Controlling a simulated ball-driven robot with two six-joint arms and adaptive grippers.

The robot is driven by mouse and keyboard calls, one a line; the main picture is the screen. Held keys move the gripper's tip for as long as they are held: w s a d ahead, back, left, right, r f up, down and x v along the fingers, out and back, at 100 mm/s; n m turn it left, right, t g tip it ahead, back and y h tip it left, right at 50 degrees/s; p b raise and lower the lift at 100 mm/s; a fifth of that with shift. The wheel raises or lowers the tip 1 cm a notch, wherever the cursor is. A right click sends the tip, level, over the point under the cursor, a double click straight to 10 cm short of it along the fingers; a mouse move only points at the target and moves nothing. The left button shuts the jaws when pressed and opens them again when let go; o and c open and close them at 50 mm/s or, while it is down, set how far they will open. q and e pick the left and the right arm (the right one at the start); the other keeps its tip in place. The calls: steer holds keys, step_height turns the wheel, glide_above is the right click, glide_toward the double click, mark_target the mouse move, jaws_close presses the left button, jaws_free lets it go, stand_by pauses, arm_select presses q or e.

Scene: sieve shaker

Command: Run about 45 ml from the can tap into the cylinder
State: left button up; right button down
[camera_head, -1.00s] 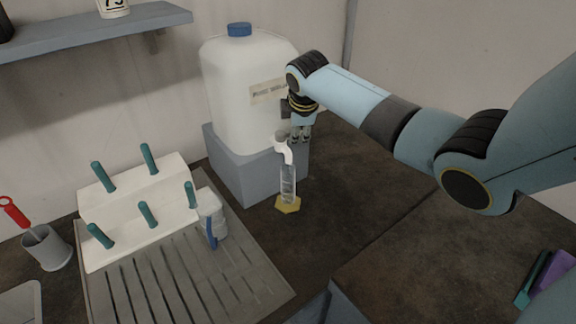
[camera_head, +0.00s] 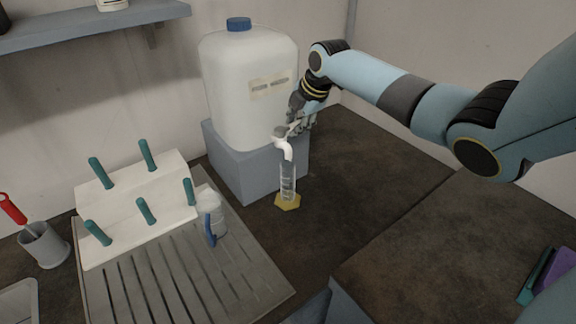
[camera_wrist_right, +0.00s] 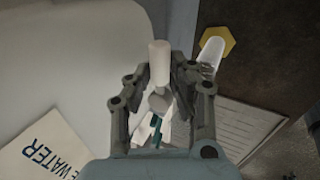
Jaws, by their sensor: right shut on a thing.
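The white can (camera_head: 235,105) with a blue cap stands on a grey block, its white tap (camera_head: 286,147) at the lower front. The clear graduated cylinder (camera_head: 288,178) stands upright on a yellow hexagonal foot, under the spout. It also shows in the right wrist view (camera_wrist_right: 211,56). Any stream or liquid level is too faint to tell. My right gripper (camera_head: 297,126) is at the top of the tap, shut on the tap handle (camera_wrist_right: 159,58), a pale bar between the fingers in the wrist view. My left gripper is out of view.
A grey cup (camera_head: 44,246) is at far left. A shelf (camera_head: 90,32) hangs above.

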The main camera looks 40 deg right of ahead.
stand_by(0.4)
steer(key=shift+s+a+r+m+p, duration=0.15)
steer(key=shift+s+m+p, duration=0.2)
steer(key=shift+p, duration=0.5)
steer(key=shift+w+m+h+p, duration=0.1)
steer(key=shift+m+h+p, duration=0.2)
steer(key=shift+m, duration=0.05)
steer(key=shift+s+a+f+m+h, duration=0.1)
steer(key=shift+s+m+h, duration=0.15)
steer(key=shift+m, duration=0.25)
steer(key=shift+s+f+m+h, duration=0.1)
steer(key=shift+m+h, duration=0.15)
steer(key=shift+m, duration=0.25)
stand_by(1.0)
